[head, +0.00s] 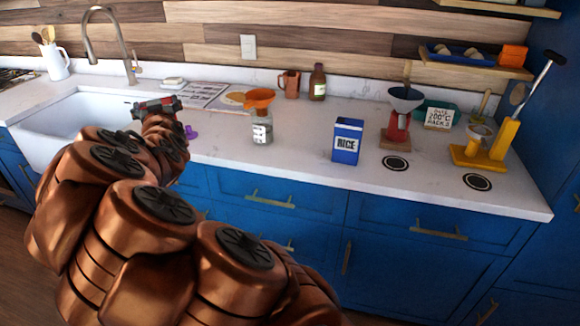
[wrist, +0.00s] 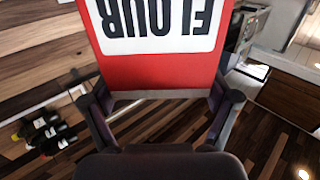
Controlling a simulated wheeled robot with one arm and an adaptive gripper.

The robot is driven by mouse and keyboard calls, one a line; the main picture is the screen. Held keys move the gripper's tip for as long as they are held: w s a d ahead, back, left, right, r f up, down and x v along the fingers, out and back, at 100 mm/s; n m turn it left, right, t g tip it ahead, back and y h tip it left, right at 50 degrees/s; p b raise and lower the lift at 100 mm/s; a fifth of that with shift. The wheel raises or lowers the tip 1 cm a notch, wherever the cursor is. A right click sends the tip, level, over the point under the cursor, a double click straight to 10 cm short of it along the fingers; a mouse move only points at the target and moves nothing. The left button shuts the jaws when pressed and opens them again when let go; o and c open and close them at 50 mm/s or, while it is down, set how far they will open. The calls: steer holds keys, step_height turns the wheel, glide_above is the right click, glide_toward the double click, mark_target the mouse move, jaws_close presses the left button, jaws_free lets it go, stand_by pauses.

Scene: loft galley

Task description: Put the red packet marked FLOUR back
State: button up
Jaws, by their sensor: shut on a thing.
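The red packet marked FLOUR (wrist: 158,71) fills the upper middle of the wrist view, its white label upside down there. My gripper (wrist: 162,102) is shut on it, with one finger at each side of the packet. In the head view my arm reaches toward the counter near the sink, and the packet cannot be made out clearly behind it. A blue packet marked RICE (head: 346,142) stands upright on the white counter (head: 300,168).
Two dark round marks (head: 396,163) lie on the counter's right part. A jar with an orange funnel (head: 262,130), a brown bottle (head: 317,82), a funnel stand (head: 397,128) and a yellow stand (head: 503,140) occupy it. A wall shelf (head: 480,68) holds a blue tray and orange box.

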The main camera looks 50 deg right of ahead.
steer(key=s+d+f+m+g+h+b, duration=0.25)
steer(key=s+d+b, duration=0.25)
steer(key=s+d, duration=0.3)
steer(key=s+d+f+m+g+h+b, duration=0.25)
steer(key=s+d+g+b, duration=0.2)
steer(key=s, duration=0.55)
steer(key=s+d+f+m+g+h+b, duration=0.25)
steer(key=s+d+b, duration=0.25)
steer(key=s+d, duration=0.25)
steer(key=s+f+p+x, duration=0.1)
steer(key=f+p+x, duration=0.2)
steer(key=x, duration=1.2)
steer(key=shift+s+d+m+h, duration=0.25)
steer(key=shift+d+m+h, duration=0.05)
steer(key=shift+m+h, duration=0.05)
steer(key=shift+f, duration=0.35)
steer(key=o, duration=1.5)
steer(key=shift+r, duration=0.1)
steer(key=shift+r+b+v, duration=0.2)
steer(key=shift+b+v, duration=0.7)
steer(key=shift+v, duration=5.1)
